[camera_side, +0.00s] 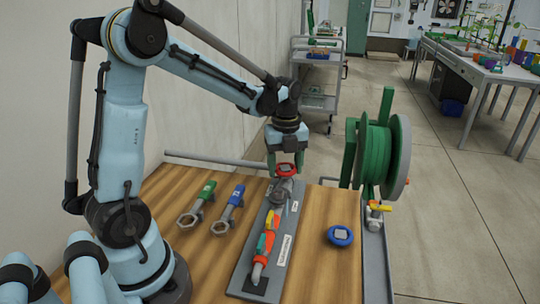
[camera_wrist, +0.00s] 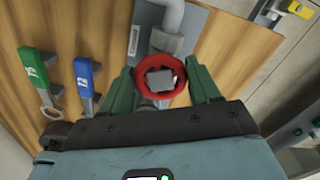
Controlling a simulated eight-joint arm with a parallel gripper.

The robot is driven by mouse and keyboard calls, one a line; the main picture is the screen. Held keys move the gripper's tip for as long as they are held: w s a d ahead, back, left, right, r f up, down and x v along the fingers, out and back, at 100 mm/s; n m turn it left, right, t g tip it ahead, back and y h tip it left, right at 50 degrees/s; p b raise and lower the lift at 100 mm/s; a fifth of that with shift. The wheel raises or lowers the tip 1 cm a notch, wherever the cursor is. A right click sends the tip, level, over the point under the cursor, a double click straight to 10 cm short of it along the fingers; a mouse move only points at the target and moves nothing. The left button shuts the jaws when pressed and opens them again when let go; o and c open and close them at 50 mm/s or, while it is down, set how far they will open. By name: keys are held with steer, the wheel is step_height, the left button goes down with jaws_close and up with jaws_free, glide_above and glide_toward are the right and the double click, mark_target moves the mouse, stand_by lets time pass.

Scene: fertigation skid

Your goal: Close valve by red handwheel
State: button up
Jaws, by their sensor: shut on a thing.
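The red handwheel (camera_side: 286,169) sits on the valve near the far end of the grey skid plate (camera_side: 254,246). My gripper (camera_side: 286,163) points down over it, with green fingers on either side of the wheel. In the wrist view the red handwheel (camera_wrist: 161,78) lies between the two green fingers (camera_wrist: 163,88), and the gripper is shut on it. The wheel's red rim and grey centre show from above. The valve body and grey pipe (camera_wrist: 172,30) show beyond the wheel. The exact contact of the fingertips is partly hidden.
Green (camera_side: 198,204) and blue (camera_side: 229,209) wrenches lie left of the plate. A loose blue handwheel (camera_side: 340,236) lies on the wood to the right. An orange and yellow-green handled part (camera_side: 267,240) stands on the plate. A green hose reel (camera_side: 375,150) stands at the right edge.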

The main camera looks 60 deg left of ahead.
mark_target(285, 167)
steer(key=shift+s, duration=0.15)
steer(key=m, duration=0.3)
steer(key=shift+m, duration=0.3)
steer(key=o, duration=0.6)
steer(key=shift+m, duration=0.5)
steer(key=o, duration=0.5)
step_height(285, 167, up, 12)
steer(key=s+d+f+n+t, duration=0.1)
steer(key=s+d+n+t, duration=0.1)
steer(key=n, duration=0.6)
steer(key=s+d+f+n+t, duration=0.2)
steer(key=d+n, duration=0.3)
steer(key=n, duration=0.4)
steer(key=s+d+f+n+t, duration=0.2)
steer(key=s+d+n+t, duration=0.1)
steer(key=n, duration=0.6)
steer(key=shift+s+d+f, duration=0.25)
steer(key=shift+s+d, duration=0.35)
steer(key=shift+s, duration=0.15)
